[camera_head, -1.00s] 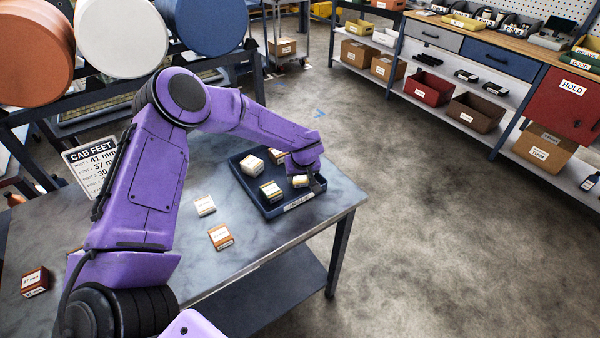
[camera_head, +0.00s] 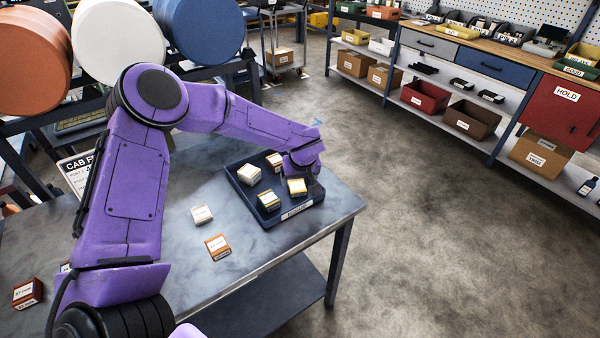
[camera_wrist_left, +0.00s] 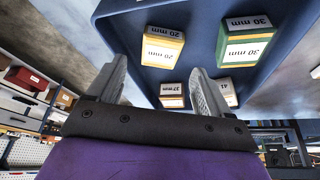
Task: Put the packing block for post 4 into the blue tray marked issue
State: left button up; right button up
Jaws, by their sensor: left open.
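The blue tray (camera_head: 243,200) stands on the grey table, with a white label on its front edge too small to read surely. Several labelled blocks lie in it. My left gripper (camera_head: 305,178) is over the tray's right side, mostly hidden by its own wrist, beside a yellow-sided block (camera_head: 297,187). In the left wrist view the open fingers (camera_wrist_left: 160,68) point at a yellow-sided 20 mm block (camera_wrist_left: 163,46), apart from it. A green-sided 30 mm block (camera_wrist_left: 244,40), a 37 mm block (camera_wrist_left: 172,94) and a partly hidden 41 block (camera_wrist_left: 230,92) lie around it. My right gripper is out of view.
Loose blocks lie on the table: a pale one (camera_head: 202,214), an orange one (camera_head: 217,244) and a dark red one (camera_head: 27,293). The CAB FEET sign (camera_head: 78,170) is mostly hidden by my arm. Shelves with bins (camera_head: 425,96) stand across clear floor.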

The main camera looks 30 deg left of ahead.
pick_arm(q)
jog(key=v, duration=0.7)
jog(key=shift+r+b, duration=0.15)
jog(key=shift+b, duration=0.15)
jog(key=shift+s+r, duration=0.1)
